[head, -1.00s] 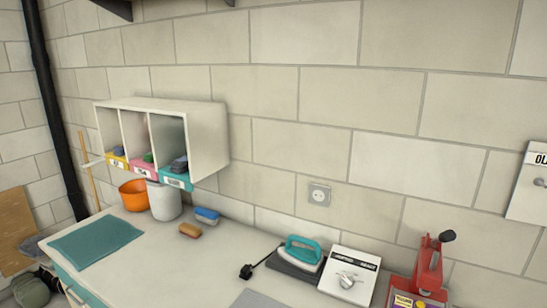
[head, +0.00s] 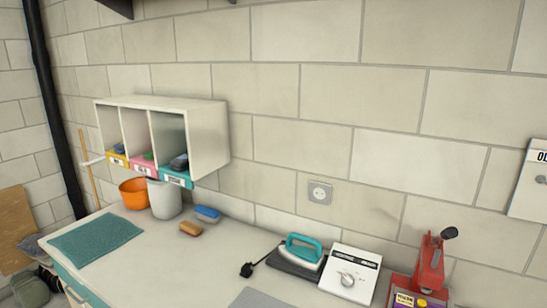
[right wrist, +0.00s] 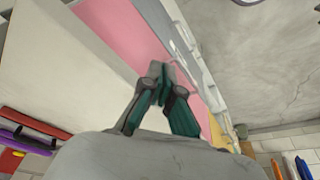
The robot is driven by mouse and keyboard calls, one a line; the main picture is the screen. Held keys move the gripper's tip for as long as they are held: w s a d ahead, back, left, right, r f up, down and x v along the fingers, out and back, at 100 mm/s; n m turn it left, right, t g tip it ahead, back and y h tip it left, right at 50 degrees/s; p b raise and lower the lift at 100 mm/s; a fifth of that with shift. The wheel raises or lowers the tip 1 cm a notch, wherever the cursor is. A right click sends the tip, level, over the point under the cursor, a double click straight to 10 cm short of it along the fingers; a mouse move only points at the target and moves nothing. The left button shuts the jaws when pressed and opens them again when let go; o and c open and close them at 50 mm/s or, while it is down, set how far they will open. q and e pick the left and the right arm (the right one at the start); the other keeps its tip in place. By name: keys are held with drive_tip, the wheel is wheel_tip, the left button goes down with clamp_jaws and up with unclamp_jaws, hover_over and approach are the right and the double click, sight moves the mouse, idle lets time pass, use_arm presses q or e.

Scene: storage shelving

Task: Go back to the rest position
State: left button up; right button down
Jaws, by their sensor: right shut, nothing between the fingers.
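My right gripper (right wrist: 160,84) shows in the right wrist view, its two dark-teal fingers together at the tips with nothing between them. Behind the fingertips is a flat pink surface (right wrist: 118,32), bordered by a grey strip and a yellow edge. I cannot tell how far the fingers are from it. Neither gripper shows in the head view, and my left gripper is in no view.
A worktop (head: 150,250) holds a teal mat (head: 95,240), orange pot (head: 133,194), white pot (head: 164,198), two brushes (head: 199,220), iron (head: 302,250), white dial box (head: 349,274) and red device (head: 430,268). A three-compartment shelf (head: 208,140) hangs above.

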wheel_tip(320, 180, down, 17)
drive_tip(key=b, duration=0.2)
drive_tip(key=s+d+f+g+b, duration=0.1)
drive_tip(key=s+f+b, duration=0.1)
drive_tip(key=s+f, duration=0.7)
drive_tip(key=s+d+f+g+b, duration=0.1)
drive_tip(key=s+d+f+b, duration=0.1)
drive_tip(key=s+f, duration=0.8)
wheel_tip(320, 180, down, 6)
drive_tip(key=shift+s+d+f, duration=0.15)
drive_tip(key=shift+s+f, duration=0.05)
drive_tip(key=shift+f, duration=0.05)
